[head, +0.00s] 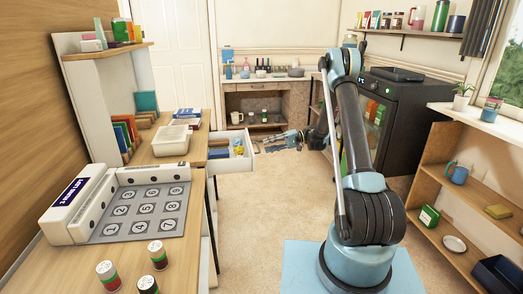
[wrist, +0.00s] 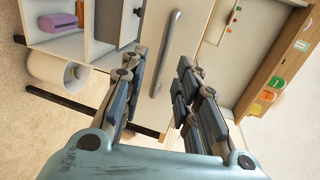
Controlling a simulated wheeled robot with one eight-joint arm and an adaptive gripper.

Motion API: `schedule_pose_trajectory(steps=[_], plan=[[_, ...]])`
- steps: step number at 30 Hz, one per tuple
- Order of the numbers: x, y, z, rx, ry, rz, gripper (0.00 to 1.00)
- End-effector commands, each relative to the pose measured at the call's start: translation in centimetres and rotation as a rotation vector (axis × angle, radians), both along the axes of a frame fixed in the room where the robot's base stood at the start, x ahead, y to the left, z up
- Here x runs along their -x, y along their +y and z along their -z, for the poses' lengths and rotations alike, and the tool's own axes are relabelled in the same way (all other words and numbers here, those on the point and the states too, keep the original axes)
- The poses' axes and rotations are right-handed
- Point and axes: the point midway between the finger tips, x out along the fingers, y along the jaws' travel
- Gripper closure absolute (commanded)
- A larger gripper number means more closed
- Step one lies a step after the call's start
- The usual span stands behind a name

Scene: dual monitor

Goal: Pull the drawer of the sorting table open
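The sorting table (head: 190,272) stands at the left in the head view. Its white drawer (head: 246,163) stands out to the right, with blue and yellow things showing inside. In the wrist view, the drawer's pale front carries a long grey bar handle (wrist: 174,30). My gripper (head: 268,146) is just right of the drawer front in the head view. In the wrist view, the fingers of my gripper (wrist: 160,64) are spread, with the lower part of the handle in the gap between them. Neither finger clearly touches it.
A white tray (head: 171,141) and a numbered grey mat (head: 143,212) lie on the tabletop, with several jars in front. A black cabinet (head: 420,110) and a wooden shelf (head: 465,200) stand at the right. The floor (head: 270,200) between table and arm is clear.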

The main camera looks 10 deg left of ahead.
Motion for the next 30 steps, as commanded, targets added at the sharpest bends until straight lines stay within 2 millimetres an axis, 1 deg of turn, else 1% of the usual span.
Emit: schedule_pose_trajectory(steps=[1,6,12,24,27,30], plan=[[-0.4,-1.0,-0.2,0.000,0.000,0.003,0.71],[-1.1,-3.5,-0.7,0.000,0.001,0.002,0.71],[-1.5,-5.0,-1.0,0.000,0.000,0.001,0.71],[-1.5,-5.2,-1.1,0.000,0.000,0.000,0.71],[-1.4,-4.9,-1.0,0.000,0.000,-0.001,0.71],[-1.2,-4.1,-0.9,0.000,-0.001,-0.002,0.71]])
